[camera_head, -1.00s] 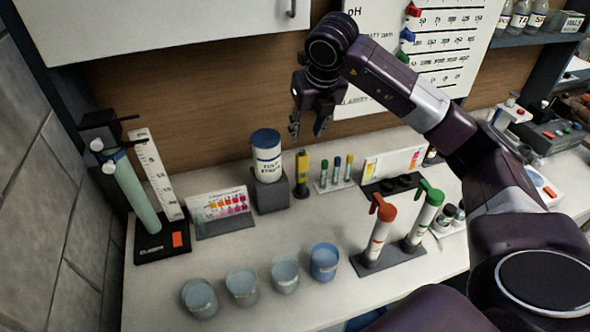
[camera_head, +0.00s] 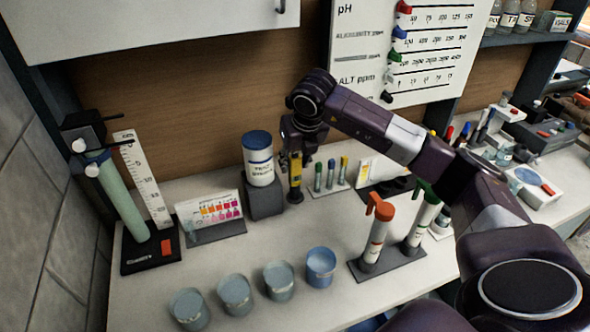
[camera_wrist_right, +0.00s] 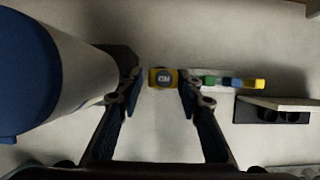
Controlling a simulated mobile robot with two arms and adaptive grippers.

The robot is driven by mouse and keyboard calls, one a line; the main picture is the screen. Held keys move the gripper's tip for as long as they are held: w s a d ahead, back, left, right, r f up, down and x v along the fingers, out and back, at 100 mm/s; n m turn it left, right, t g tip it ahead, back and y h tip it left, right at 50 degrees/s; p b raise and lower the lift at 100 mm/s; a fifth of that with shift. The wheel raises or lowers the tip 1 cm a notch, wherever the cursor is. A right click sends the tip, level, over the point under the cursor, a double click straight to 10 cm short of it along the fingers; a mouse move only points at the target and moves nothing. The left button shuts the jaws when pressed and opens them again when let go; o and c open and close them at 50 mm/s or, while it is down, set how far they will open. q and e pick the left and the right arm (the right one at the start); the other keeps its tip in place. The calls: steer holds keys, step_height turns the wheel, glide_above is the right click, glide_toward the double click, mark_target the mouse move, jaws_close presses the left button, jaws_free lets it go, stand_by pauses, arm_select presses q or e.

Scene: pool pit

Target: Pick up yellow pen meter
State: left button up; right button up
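The yellow pen meter (camera_head: 295,172) stands upright on the counter beside the test strip canister. In the right wrist view its top, with a small dark display (camera_wrist_right: 163,78), shows between the fingertips. My right gripper (camera_head: 297,160) is lowered around the upper part of the pen meter from above. Its fingers (camera_wrist_right: 160,90) are open, one on each side, with a small gap visible to the left of the pen. My left gripper is not in view.
The test strip canister (camera_head: 258,160) stands close left of the pen meter, and it is large in the right wrist view (camera_wrist_right: 60,80). A rack of small vials (camera_head: 331,178) is close right. Several cups (camera_head: 279,281) and two capped tubes (camera_head: 377,235) stand in front.

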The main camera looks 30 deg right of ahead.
steer(key=shift+w+d+f+p, duration=0.15)
steer(key=shift+w+f+p, duration=0.1)
steer(key=shift+f+p, duration=0.2)
steer(key=p+x, duration=0.2)
steer(key=x, duration=0.2)
steer(key=shift+w+d+f, duration=0.2)
steer(key=shift+w, duration=0.05)
jaws_close()
step_height(320, 180, up, 10)
steer(key=b, duration=0.3)
